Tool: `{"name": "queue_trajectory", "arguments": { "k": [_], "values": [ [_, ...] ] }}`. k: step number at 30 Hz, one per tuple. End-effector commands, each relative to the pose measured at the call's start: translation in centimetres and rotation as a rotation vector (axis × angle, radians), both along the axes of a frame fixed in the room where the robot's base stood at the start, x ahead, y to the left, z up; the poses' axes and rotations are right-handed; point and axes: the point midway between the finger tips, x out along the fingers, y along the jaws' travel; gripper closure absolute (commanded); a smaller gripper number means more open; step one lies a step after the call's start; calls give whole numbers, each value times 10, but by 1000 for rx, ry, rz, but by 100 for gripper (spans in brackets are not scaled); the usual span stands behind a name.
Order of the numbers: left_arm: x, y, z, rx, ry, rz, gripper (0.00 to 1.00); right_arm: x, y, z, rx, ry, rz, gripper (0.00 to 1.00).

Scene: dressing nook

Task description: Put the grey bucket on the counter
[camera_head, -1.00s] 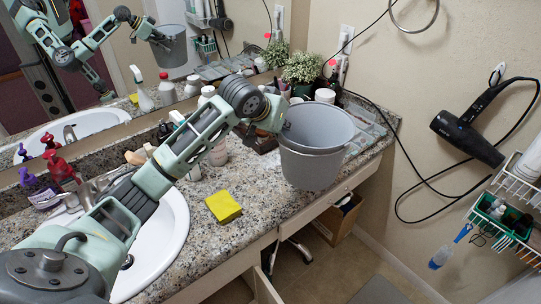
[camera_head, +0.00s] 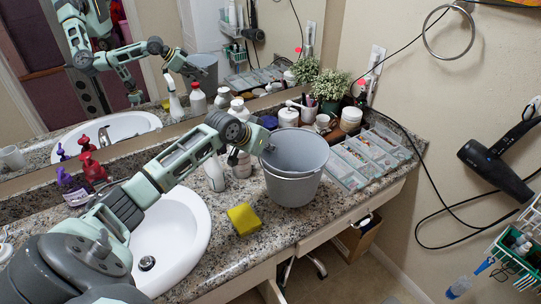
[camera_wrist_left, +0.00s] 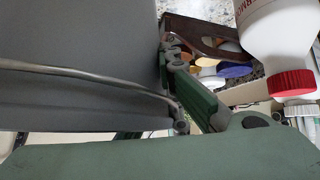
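The grey bucket (camera_head: 293,185) is upright over the granite counter (camera_head: 215,270), right of the yellow sponge. Its base appears to rest on the counter; a small gap underneath cannot be ruled out. My left gripper (camera_head: 267,148) is at the left side of the bucket's rim and appears shut on it. In the left wrist view, the bucket (camera_wrist_left: 70,100) fills the left side, with its wire handle across it and a green finger (camera_wrist_left: 195,95) against its edge. The other finger is hidden. My right gripper is not in view.
A yellow sponge (camera_head: 243,218) lies left of the bucket. A clear divided organizer (camera_head: 370,158) stands close on its right. Bottles (camera_head: 240,165), jars and a plant (camera_head: 331,84) stand behind. The white sink (camera_head: 180,240) is at left. The drawer below is partly open.

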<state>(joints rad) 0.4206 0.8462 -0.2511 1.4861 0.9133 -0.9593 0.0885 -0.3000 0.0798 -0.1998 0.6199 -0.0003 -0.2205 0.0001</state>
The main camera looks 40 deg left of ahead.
Motion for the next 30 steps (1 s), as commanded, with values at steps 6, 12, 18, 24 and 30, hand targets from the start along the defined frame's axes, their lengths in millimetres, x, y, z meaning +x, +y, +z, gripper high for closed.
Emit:
{"name": "queue_trajectory", "arguments": {
  "k": [6, 12, 18, 24, 30],
  "values": [
    [0, -1, -31, -3, 3, 0, 100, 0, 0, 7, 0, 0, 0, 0],
    [0, -1, -35, -3, 0, 0, 100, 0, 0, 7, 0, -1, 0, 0],
    [0, -1, -38, -3, 1, 0, 100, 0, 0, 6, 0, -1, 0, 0],
    [-1, -1, -40, -1, 3, 0, 84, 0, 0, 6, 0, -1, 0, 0],
    [-1, -1, -40, -1, 3, 0, 77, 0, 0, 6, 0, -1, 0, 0]
  ]
}}
